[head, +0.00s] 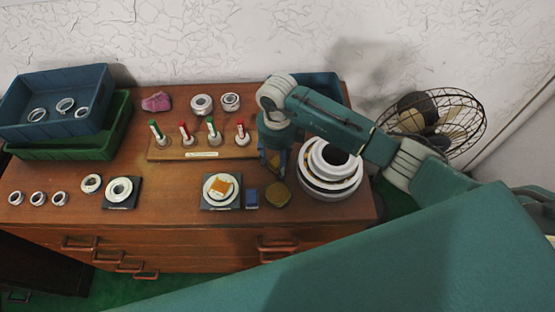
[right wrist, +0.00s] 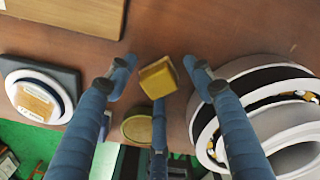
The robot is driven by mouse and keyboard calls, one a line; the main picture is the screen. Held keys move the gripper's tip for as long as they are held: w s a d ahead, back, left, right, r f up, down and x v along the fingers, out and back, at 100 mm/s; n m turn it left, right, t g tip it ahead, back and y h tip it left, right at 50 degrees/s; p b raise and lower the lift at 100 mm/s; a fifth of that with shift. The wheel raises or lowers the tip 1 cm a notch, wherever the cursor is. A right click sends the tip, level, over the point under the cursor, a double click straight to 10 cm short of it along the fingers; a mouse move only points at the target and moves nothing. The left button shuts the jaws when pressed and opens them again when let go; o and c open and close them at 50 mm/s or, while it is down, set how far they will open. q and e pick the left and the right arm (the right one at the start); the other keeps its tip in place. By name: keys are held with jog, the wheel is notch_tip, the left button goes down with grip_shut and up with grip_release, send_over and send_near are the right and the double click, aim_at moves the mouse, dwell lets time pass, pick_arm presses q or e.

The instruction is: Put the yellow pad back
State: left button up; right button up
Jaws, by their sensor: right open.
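A small yellow pad (right wrist: 157,77) shows between the spread fingers of my right gripper (right wrist: 160,80) in the right wrist view. I cannot tell whether it touches the middle finger; the two outer fingers are apart from it. In the head view my right gripper (head: 273,162) points down over the table, left of the stacked white rings, and mostly hides the pad. An orange-yellow square (head: 221,186) lies on a white ring on a dark plate; it also shows in the right wrist view (right wrist: 37,98). My left gripper is not in view.
Large stacked rings (head: 331,170) stand close right of the gripper. A dark yellow round thing (head: 278,195) and a blue block (head: 252,197) lie nearer the front edge. A wooden peg board (head: 205,149) stands left. Blue (head: 55,122) and green trays are at the far left.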

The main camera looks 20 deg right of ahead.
aim_at(277, 161)
jog(key=shift+r, duration=0.3)
jog(key=shift+w+r, duration=0.1)
jog(key=shift+r, duration=0.2)
notch_tip(277, 161, up, 11)
jog(key=b, duration=0.3)
